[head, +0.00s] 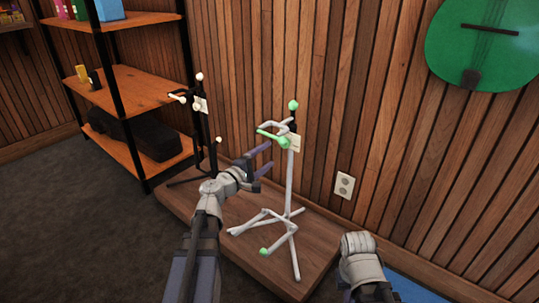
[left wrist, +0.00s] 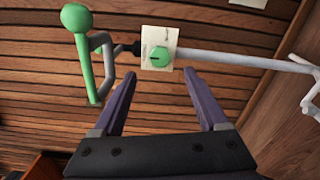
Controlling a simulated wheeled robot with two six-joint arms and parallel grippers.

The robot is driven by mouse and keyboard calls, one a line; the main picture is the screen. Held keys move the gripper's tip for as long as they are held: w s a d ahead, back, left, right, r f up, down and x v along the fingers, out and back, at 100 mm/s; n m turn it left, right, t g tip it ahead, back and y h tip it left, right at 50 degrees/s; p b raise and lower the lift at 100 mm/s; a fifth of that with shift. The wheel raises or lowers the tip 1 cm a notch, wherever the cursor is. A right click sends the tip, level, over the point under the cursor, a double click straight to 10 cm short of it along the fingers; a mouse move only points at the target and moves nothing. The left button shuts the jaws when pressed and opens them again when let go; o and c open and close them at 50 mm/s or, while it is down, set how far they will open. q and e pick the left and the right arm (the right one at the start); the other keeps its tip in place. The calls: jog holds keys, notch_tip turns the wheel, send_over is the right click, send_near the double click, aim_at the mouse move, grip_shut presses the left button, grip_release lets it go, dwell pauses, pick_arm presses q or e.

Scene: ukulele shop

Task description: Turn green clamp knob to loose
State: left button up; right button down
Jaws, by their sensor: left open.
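The green clamp knob (head: 282,142) is on a white stand (head: 289,180) with green-tipped parts. In the left wrist view the round green knob (left wrist: 160,57) sits on a pale label plate (left wrist: 158,37), with a dark line across its face; the plate's small print is unreadable. My left gripper (head: 266,160) is open just left of the stand and a little below the knob. In the left wrist view its two purple fingers (left wrist: 160,73) point toward the knob, one on either side of it, with no clear contact. My right gripper does not show, only that arm.
A black stand (head: 210,130) with white-tipped parts stands to the left. Both stands are on a low wooden platform (head: 190,205). A shelf unit (head: 135,88) is at left, a green ukulele (head: 480,50) hangs at upper right, and an outlet (head: 344,185) is on the wall.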

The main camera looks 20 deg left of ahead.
pick_arm(q)
jog(key=s+d+f+m+g+h+p, duration=0.25)
jog(key=d+m+g, duration=0.2)
jog(key=d, duration=0.45)
jog(key=s+d+f+m+g+h+p, duration=0.1)
jog(key=s+d+m+g+p, duration=0.35)
jog(key=d, duration=0.45)
jog(key=s+d+f+m+g+y+p, duration=0.2)
jog(key=s+d+m+g+y+p, duration=0.15)
jog(key=s, duration=0.35)
jog(key=s+d+f+m+g+y+p, duration=0.2)
jog(key=s+m+g+p, duration=0.1)
jog(key=s+m, duration=0.25)
jog(key=s+a+r+m+g+y+p, duration=0.2)
jog(key=s+a+r+y+p, duration=0.15)
jog(key=s+y, duration=0.3)
notch_tip(320, 180, up, 36)
jog(key=h+p, duration=0.1)
jog(key=p, duration=3.6)
jog(key=shift+d+r, duration=0.2)
jog(key=shift+r, duration=0.05)
